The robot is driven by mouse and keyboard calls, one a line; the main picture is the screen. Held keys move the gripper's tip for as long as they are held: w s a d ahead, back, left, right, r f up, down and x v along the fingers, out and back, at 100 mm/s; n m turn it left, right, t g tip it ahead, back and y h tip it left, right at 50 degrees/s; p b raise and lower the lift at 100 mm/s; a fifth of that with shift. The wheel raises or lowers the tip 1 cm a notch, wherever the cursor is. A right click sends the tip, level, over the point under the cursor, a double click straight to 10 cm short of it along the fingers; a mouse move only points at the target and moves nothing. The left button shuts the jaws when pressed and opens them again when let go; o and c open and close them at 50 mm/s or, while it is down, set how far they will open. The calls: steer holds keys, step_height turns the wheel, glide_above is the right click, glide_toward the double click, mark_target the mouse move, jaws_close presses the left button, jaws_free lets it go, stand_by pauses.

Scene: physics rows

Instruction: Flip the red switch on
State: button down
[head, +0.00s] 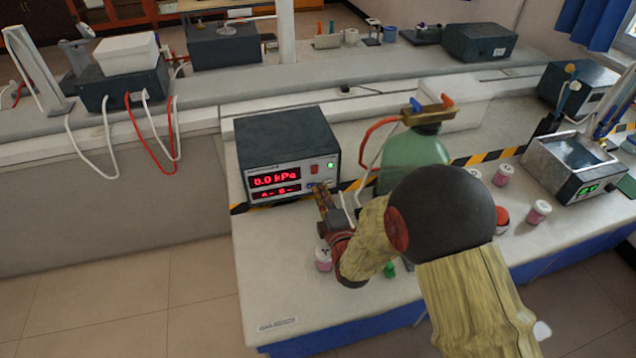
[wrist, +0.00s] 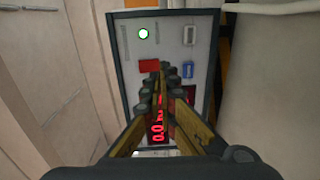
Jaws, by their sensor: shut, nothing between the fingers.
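A dark box instrument (head: 288,150) stands on the white lab bench, with a red "0.0 kPa" display and a light front panel. In the wrist view the red switch (wrist: 149,66) and the lamp (wrist: 143,34) show just beyond my fingertips. My gripper (head: 322,192) is shut and empty in front of the panel, by its lower right. It also shows in the wrist view (wrist: 158,82), over the display. I cannot tell whether the fingertips touch the panel.
A green bottle (head: 415,160) with a red hose stands right of the instrument. Small pink-labelled jars (head: 503,174) and a metal bath (head: 572,166) stand to the right. Another jar (head: 323,259) is near my wrist. The bench's front left is clear.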

steer(key=v, duration=0.7)
steer(key=shift+s, duration=0.2)
steer(key=s+d+r+m+g+h, duration=0.3)
steer(key=d+r+m+g, duration=0.2)
steer(key=d+r+m, duration=0.5)
steer(key=s+d+r+m+g, duration=0.2)
steer(key=s+m, duration=0.1)
steer(key=s, duration=0.5)
steer(key=s+d+r+m+g+h, duration=0.1)
steer(key=s+m, duration=0.3)
steer(key=s, duration=0.4)
steer(key=s+d+r+m+g, duration=0.3)
steer(key=s+m, duration=0.1)
steer(key=s, duration=0.4)
steer(key=shift+s+d+r+h, duration=0.25)
steer(key=shift+d+r+h, duration=0.1)
steer(key=shift+h, duration=0.05)
